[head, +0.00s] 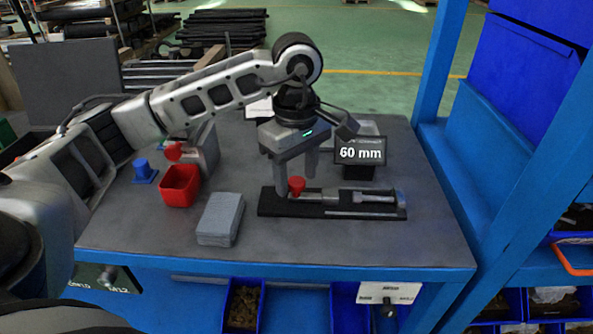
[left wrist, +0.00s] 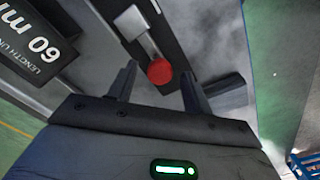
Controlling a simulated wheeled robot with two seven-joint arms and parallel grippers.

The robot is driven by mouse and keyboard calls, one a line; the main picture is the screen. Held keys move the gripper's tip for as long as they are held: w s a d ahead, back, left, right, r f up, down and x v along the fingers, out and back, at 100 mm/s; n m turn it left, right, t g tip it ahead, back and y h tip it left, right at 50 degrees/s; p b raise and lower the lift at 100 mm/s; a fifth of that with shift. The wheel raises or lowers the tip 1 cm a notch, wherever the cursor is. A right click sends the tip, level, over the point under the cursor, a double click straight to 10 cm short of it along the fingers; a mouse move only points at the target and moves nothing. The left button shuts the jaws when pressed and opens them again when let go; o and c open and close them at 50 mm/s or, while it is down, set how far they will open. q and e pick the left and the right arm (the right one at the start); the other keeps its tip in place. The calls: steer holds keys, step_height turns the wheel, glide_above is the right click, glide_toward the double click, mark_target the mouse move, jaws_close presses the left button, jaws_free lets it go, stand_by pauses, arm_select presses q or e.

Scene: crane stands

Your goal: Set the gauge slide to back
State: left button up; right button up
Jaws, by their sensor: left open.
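The gauge (head: 345,213) is a long black base with a grey slide bar on it, lying on the table towards the right. Its red knob (head: 297,186) is at the left end of the grey slide. My left gripper (head: 296,184) reaches down over this end with its fingers open. In the left wrist view the red knob (left wrist: 159,71) shows between the two spread fingertips (left wrist: 158,88), with gaps on both sides. The display (head: 361,152) behind the gauge reads 60 mm. My right gripper is not in view.
On the table (head: 340,245), a red bin (head: 180,187), a grey block (head: 220,219) and a blue piece (head: 144,171) stand left of the gauge. A blue rack (head: 450,130) borders the right side. The table front before the gauge is clear.

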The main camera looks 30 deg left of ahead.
arm_select(q)
jaws_close()
steer(key=shift+s+a+f+b, duration=0.1)
steer(key=shift+s+a+b, duration=0.25)
steer(key=shift+a, duration=0.15)
steer(key=shift+s+a+f+b, duration=0.1)
steer(key=shift+s+a+b, duration=0.1)
steer(key=shift+a+b, duration=0.25)
steer(key=shift+s+a+r, duration=0.1)
steer(key=shift+s+a, duration=0.05)
steer(key=shift+a, duration=0.1)
steer(key=shift+r, duration=0.1)
jaws_free()
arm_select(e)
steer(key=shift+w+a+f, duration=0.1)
